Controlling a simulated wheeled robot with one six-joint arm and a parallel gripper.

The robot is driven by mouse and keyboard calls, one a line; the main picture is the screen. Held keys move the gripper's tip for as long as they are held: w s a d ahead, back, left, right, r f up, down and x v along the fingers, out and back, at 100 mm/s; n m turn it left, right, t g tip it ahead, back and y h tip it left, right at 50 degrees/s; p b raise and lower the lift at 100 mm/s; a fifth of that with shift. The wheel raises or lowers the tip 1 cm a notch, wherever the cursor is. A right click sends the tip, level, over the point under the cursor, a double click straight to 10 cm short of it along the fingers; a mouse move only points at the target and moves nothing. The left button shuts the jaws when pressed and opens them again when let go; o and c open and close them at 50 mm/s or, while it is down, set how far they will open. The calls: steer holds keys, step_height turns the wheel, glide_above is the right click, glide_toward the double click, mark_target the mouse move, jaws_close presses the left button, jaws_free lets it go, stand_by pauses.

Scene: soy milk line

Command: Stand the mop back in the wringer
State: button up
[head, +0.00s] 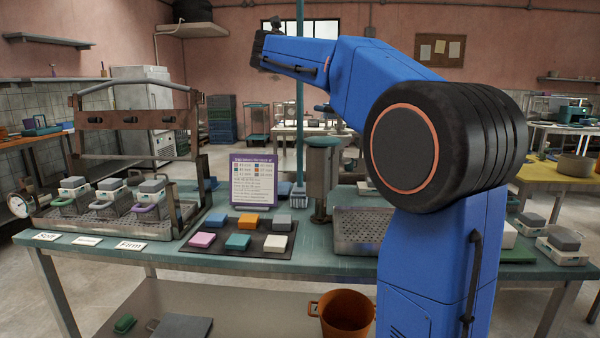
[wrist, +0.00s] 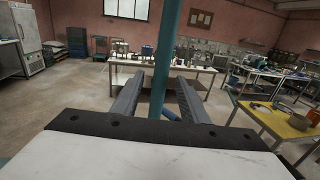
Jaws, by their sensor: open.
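The mop's teal handle (head: 299,100) stands nearly upright behind the work table in the head view. A blue-grey piece (head: 298,193) shows at its lower end above the table's far edge; I cannot tell whether it is the mop head or part of the wringer. The floor there is hidden by the table. My gripper (wrist: 162,78) is open in the wrist view, and the handle (wrist: 167,50) shows between its two fingers, with no clear contact. A small blue part (wrist: 171,115) shows low between the fingers. In the head view the fingers are hard to make out.
The green-topped table (head: 225,265) carries a press rack (head: 140,120), a tray of coloured blocks (head: 220,244), a sign (head: 253,180) and a perforated metal tray (head: 358,235). An orange bucket (head: 345,315) stands below. Open floor (wrist: 75,100) lies beyond my gripper.

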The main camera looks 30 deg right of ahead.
steer(key=shift+x, duration=1.5)
jaws_close()
